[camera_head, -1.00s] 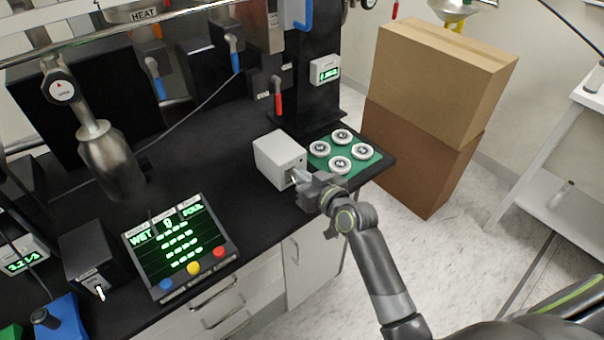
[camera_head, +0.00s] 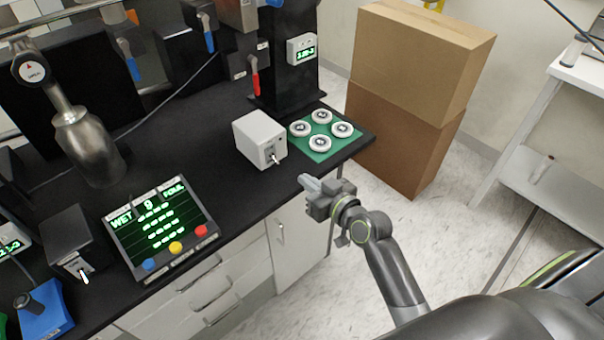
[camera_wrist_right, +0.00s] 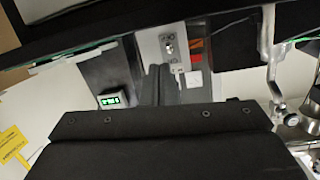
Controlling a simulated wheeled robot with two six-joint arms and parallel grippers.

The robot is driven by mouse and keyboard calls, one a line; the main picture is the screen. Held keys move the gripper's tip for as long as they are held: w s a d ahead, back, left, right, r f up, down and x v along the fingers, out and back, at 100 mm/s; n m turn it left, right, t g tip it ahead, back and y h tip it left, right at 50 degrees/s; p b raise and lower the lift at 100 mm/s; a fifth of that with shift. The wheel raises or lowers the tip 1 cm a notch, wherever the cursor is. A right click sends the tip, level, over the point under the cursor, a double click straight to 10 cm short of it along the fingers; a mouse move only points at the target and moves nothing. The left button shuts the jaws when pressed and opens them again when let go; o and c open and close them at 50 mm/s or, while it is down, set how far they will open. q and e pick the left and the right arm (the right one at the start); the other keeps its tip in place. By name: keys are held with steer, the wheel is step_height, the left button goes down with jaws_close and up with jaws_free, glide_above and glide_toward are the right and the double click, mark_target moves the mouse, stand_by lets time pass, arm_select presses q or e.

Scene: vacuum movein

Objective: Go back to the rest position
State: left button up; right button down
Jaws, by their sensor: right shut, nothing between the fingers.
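My right gripper (camera_head: 307,182) is shut and empty. It hangs just off the front edge of the black bench (camera_head: 215,180), apart from the small white box with a toggle switch (camera_head: 260,139). In the right wrist view its fingers (camera_wrist_right: 161,84) are together, pointing towards the switch box (camera_wrist_right: 166,45). My left gripper does not show in any view.
A green mat (camera_head: 345,141) with several white discs lies beside the switch box. Cardboard boxes (camera_head: 420,60) stand stacked at the right. A button panel (camera_head: 160,226) and a blue joystick box (camera_head: 45,316) are at the left. Floor in front of the boxes is clear.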

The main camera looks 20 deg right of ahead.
stand_by(0.4)
steer(key=shift+s+f, duration=0.1)
steer(key=shift+f, duration=0.05)
steer(key=s+d+f+m+g+h, duration=0.1)
steer(key=s+d+f+g+h, duration=0.2)
steer(key=s, duration=0.7)
steer(key=s+d+f+m+g+h, duration=0.1)
steer(key=s+d+f+g, duration=0.3)
steer(key=s, duration=0.6)
steer(key=s+d+f+g+h, duration=0.1)
steer(key=s+d+g+h, duration=0.3)
steer(key=s, duration=0.6)
step_height(320, 180, down, 25)
steer(key=g+y, duration=0.2)
steer(key=s+a+f+g, duration=0.1)
steer(key=s+f, duration=1.3)
steer(key=f, duration=0.1)
steer(key=shift+s+a+f, duration=0.25)
